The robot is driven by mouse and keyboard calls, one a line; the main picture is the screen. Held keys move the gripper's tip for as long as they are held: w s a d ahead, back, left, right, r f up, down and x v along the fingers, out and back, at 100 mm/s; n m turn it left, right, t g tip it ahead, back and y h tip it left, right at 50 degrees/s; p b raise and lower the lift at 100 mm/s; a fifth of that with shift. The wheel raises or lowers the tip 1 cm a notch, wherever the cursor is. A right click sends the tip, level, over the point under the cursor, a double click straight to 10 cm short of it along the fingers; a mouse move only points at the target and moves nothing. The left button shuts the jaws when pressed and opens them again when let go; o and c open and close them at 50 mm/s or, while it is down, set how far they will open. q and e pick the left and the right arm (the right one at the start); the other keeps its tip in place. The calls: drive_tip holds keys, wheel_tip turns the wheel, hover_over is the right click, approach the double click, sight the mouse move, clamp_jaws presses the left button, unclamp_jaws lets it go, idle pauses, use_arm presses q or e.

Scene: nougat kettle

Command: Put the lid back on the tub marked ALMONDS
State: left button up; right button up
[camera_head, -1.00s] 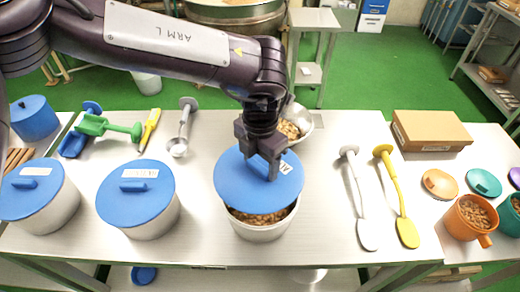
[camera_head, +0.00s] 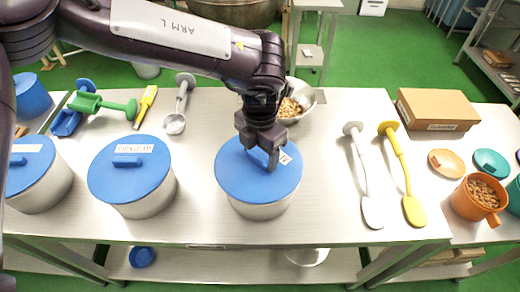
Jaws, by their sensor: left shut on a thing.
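My left gripper (camera_head: 262,152) is shut on the handle of a blue lid (camera_head: 240,178). The lid lies level over the mouth of a white tub (camera_head: 258,210) near the table's front edge. The tub's contents are hidden under the lid. Whether the lid is fully seated all round I cannot tell. A label on the lid is partly covered by the gripper, so its word is not readable. My right gripper is not in view.
Two lidded tubs (camera_head: 150,203) (camera_head: 45,190) stand to the left. A metal bowl of nuts (camera_head: 304,98) is behind the gripper. White (camera_head: 366,190) and yellow (camera_head: 405,180) paddles lie to the right, with a cardboard box (camera_head: 436,110) and an orange mug (camera_head: 474,199) beyond.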

use_arm(q)
drive_tip(key=shift+w+d, duration=0.15)
drive_tip(key=shift+d, duration=0.05)
idle(0.6)
drive_tip(key=shift+r, duration=0.1)
idle(0.3)
drive_tip(key=shift+f, duration=0.45)
idle(1.0)
drive_tip(key=o, duration=1.4)
drive_tip(key=shift+r, duration=0.1)
